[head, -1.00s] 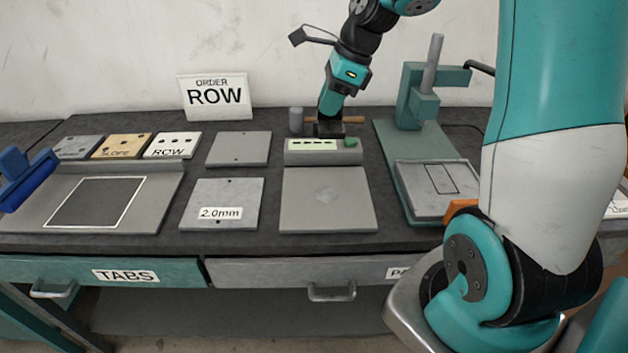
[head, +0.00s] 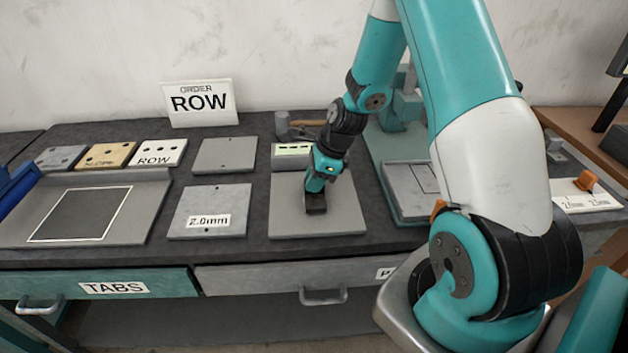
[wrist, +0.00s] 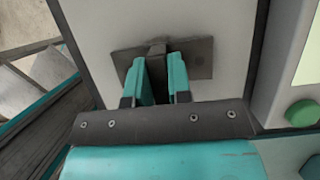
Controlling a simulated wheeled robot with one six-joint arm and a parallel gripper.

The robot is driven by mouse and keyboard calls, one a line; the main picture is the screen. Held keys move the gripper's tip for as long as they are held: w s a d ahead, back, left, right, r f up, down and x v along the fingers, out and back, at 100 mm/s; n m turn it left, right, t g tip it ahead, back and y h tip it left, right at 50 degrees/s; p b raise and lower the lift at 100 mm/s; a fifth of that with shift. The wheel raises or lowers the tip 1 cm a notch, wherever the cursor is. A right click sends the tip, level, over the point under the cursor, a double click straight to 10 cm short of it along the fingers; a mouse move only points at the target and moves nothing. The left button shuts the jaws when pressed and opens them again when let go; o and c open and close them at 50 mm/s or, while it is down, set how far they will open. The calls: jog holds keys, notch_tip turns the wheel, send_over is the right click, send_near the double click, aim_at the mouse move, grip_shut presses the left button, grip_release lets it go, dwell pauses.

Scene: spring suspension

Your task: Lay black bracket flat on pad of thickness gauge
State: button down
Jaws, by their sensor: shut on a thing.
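The black bracket (wrist: 200,58) shows in the wrist view as a dark flat plate with a short upright part. My gripper (wrist: 158,70) is shut on that upright part, one teal finger on each side. The plate looks level with the pale pad (wrist: 222,25) under it. In the head view, the bracket (head: 316,206) is a small dark shape below my gripper (head: 317,193). It is over the middle of the thickness gauge's grey pad (head: 343,220). I cannot tell whether it touches the pad. My fingers hide part of the bracket.
The gauge's display (head: 292,150) stands behind the pad, and its green button (wrist: 302,113) shows in the wrist view. A 2.0mm plate (head: 210,210) lies left of the pad. A teal stand with a grey plate (head: 406,186) is close on the right.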

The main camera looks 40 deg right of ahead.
jog(key=shift+f, duration=0.25)
jog(key=shift+f, duration=0.2)
jog(key=c, duration=1.1)
grip_release()
jog(key=shift+o, duration=0.2)
